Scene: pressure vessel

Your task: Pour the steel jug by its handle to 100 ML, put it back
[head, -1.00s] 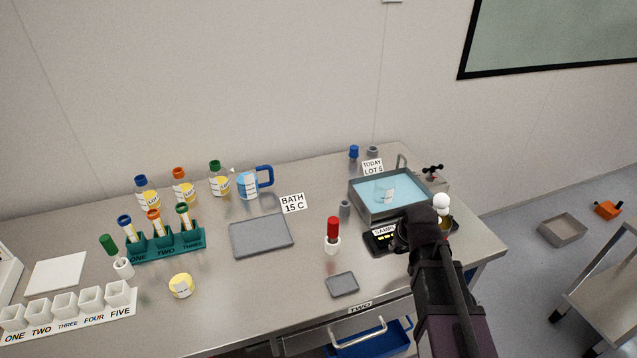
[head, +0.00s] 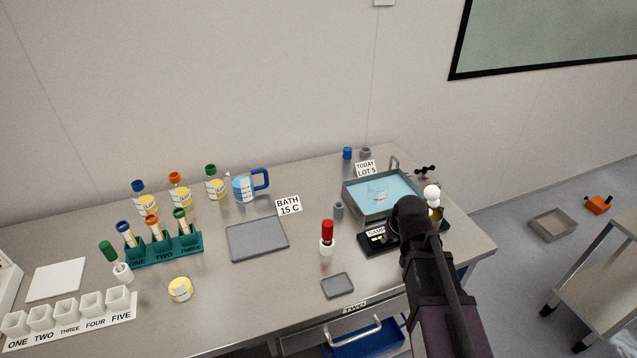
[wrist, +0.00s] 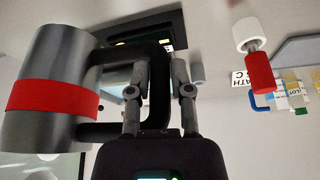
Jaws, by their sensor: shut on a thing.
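In the wrist view, a steel jug (wrist: 46,135) with a red band fills the left side. My gripper (wrist: 160,75) is shut on its black handle (wrist: 110,54), with a finger on each side. The jug's inside and fill level are hidden, and I cannot tell how far it tilts. In the head view, my dark wrist (head: 411,212) hides the jug and the fingers above the right part of the bench. A blue measuring jug (head: 243,187) with a blue handle stands upright at the back of the bench.
A water bath (head: 350,203) holding a clear vessel lies left of my arm. A black scale (head: 372,242) and a white-capped bottle (head: 432,194) are close to the wrist. A red-handled tool (head: 327,232) stands left. The grey mat (head: 257,239) is bare.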

